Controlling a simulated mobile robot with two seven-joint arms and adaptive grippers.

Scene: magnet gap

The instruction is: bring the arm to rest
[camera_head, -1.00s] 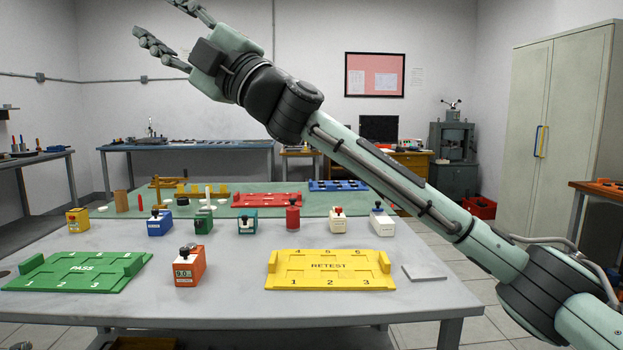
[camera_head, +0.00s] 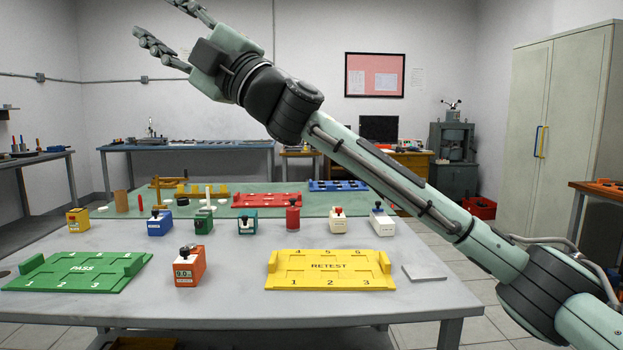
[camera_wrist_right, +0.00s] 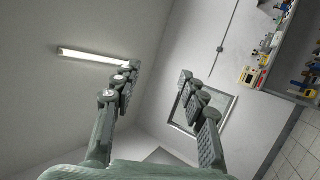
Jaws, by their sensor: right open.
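My right arm (camera_head: 400,180) comes in from the lower right and reaches up to the upper left of the head view. My right gripper (camera_head: 172,28) is raised high above the table, open and empty, its two fingers wide apart. My left gripper does not show in either view.
The grey table (camera_head: 230,255) holds a green PASS tray (camera_head: 80,268), an orange box with a display (camera_head: 190,268), a yellow RETEST tray (camera_head: 330,268) and a row of several small coloured boxes. A grey plate (camera_head: 424,272) lies at right. A cabinet (camera_head: 560,130) stands behind.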

